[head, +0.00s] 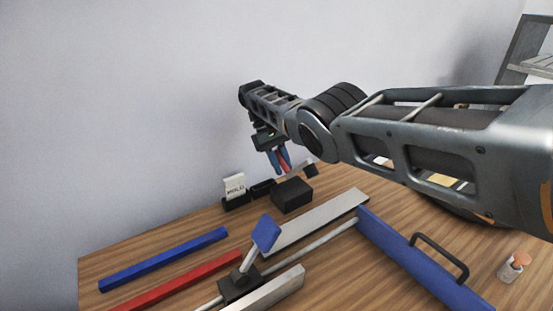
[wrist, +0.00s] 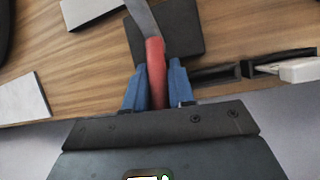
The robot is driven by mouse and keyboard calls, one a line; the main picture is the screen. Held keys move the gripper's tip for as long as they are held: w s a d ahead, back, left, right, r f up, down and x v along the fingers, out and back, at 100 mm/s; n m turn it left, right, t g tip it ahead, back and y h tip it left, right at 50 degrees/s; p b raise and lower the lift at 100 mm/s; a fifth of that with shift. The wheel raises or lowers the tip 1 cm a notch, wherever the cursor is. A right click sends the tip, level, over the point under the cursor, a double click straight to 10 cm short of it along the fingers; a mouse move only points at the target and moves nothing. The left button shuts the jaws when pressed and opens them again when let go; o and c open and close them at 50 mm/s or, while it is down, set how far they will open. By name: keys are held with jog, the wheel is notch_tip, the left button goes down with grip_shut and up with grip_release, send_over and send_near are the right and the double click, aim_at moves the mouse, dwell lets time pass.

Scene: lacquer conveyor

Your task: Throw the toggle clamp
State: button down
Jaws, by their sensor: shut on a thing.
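The toggle clamp has a black base (head: 292,194) near the back of the wooden table, with a grey metal arm ending in a dark tip just above it. In the wrist view the clamp shows as a black base (wrist: 178,35), a grey lever (wrist: 141,14) and a red handle (wrist: 155,70). My gripper (wrist: 156,84) has blue fingers, one on each side of the red handle, and is shut on it. In the head view my gripper (head: 278,160) is above and slightly left of the base, pointing down, and its fingers partly hide the handle.
A white card (head: 235,186) in a black holder stands left of the clamp. Blue (head: 165,259) and red (head: 175,282) bars lie at left. A grey plate (head: 318,221), a blue paddle (head: 266,233) on a rod and a blue panel (head: 420,262) with a black handle are in front.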

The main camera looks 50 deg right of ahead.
aim_at(275, 150)
jog(key=shift+f, duration=0.1)
jog(key=c, duration=1.1)
grip_release()
jog(key=shift+o, duration=0.2)
jog(key=b+v, duration=0.4)
jog(key=shift+w, duration=0.25)
jog(key=b+v, duration=0.2)
jog(key=b, duration=0.3)
jog(key=shift+w+r+b, duration=0.15)
jog(key=shift+r+b, duration=0.45)
jog(key=shift+b, duration=0.35)
jog(key=shift+r, duration=0.1)
